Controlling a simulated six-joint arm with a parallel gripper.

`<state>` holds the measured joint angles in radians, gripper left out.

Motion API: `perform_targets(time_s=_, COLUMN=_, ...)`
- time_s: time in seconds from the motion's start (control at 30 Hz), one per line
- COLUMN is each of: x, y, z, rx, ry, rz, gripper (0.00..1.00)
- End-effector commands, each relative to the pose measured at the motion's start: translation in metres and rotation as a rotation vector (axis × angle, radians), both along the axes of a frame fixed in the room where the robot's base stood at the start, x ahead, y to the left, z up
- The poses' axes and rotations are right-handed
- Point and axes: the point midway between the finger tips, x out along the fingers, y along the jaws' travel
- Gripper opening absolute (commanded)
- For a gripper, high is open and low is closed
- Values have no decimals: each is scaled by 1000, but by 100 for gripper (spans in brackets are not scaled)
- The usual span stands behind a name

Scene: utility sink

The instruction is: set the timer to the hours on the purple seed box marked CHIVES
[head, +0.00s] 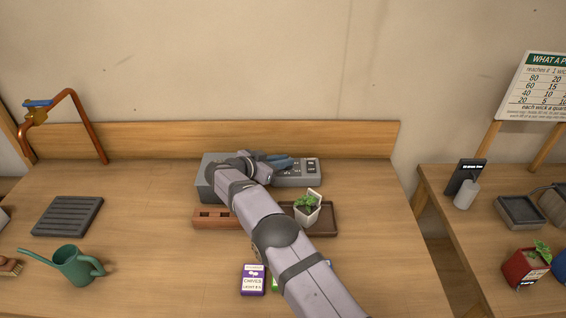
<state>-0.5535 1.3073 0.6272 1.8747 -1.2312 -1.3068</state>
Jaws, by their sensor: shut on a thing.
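The purple seed box (253,281) lies on the front middle of the bench, label up. It reads CHIVES, with a smaller line below that I cannot read. A long grey unit (207,178) stands at the back middle, with a panel of small dark and light parts at its right end; it appears to be the timer unit. My gripper (279,161) is at this panel, shut on a small part of it. My arm and fingers hide that part and much of the panel. No setting can be read.
A potted plant (307,208) stands on a brown tray (330,222) right of my arm. A reddish-brown block (207,219) lies left. A green box (274,284) is partly behind my arm. A watering can (77,265) and dark slatted tray (67,216) are at left, with bare bench between.

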Motion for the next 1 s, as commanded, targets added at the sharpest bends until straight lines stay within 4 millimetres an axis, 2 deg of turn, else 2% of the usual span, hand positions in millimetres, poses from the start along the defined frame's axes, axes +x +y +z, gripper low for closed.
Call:
perform_targets(time_s=0.1, x=1, y=0, z=4, rx=1, ry=-6, rz=1, gripper=0)
perform_targets(time_s=0.13, x=1, y=0, z=4, rx=1, ry=-6, rz=1, gripper=17)
perform_targets(time_s=0.2, x=1, y=0, z=3, rx=1, ry=-6, rz=1, gripper=31)
perform_targets(time_s=0.57, x=-1, y=2, z=2, rx=0, ry=-2, rz=1, gripper=31)
perform_targets(time_s=1.0, x=-34, y=36, z=21, rx=1, ry=-4, rz=3, gripper=31)
